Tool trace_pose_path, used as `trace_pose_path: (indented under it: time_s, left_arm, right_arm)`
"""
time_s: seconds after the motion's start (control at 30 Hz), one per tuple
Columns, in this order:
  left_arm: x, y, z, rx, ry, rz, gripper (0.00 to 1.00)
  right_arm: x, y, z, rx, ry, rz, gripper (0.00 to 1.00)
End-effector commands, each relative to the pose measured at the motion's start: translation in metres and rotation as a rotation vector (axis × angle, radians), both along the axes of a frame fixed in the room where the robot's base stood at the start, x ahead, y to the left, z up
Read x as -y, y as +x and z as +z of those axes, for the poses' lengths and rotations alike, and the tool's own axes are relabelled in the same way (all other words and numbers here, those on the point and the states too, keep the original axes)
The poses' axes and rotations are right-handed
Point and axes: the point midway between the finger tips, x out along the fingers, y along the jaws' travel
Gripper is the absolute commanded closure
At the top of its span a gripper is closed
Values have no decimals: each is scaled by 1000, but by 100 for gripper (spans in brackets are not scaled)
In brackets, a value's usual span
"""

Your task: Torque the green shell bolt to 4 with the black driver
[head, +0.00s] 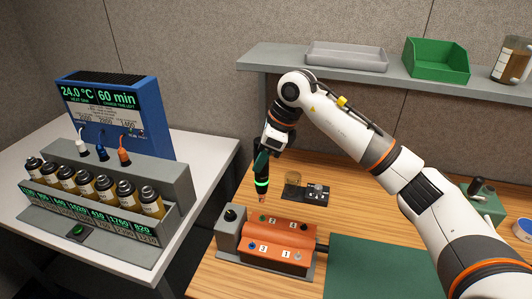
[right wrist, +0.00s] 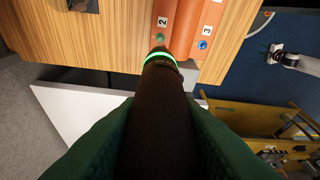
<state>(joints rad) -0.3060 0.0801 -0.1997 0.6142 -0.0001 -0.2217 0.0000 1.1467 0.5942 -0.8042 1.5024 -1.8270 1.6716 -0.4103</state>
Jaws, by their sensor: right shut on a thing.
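My right gripper (head: 263,158) is shut on the black driver (head: 261,190), which points downward and has a lit green ring. In the right wrist view the driver (right wrist: 157,110) runs between my two green finger pads. The orange winch shell (head: 280,236) sits in a grey base on the wooden table. The green shell bolt (head: 263,218) is at its back left, beside label 2; it also shows in the right wrist view (right wrist: 160,37). In the head view the driver's tip is above this bolt, with a visible gap. My left gripper is not in view.
A blue bolt (head: 252,245) sits by label 3. A blue display unit (head: 105,115) and several bottles are on the left table.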

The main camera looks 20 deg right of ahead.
Motion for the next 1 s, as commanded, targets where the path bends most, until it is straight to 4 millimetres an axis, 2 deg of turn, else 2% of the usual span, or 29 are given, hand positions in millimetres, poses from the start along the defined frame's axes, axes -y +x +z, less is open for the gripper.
trace_pose_path:
  time_s: [0.27, 0.5, 1.0]
  left_arm:
    - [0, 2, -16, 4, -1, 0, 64]
    - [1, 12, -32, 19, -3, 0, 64]
    - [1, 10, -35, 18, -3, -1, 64]
  right_arm:
    - [0, 0, -28, 1, 2, -1, 100]
    - [0, 0, -52, 3, 1, -2, 100]
    - [0, 0, -55, 3, 1, -2, 100]
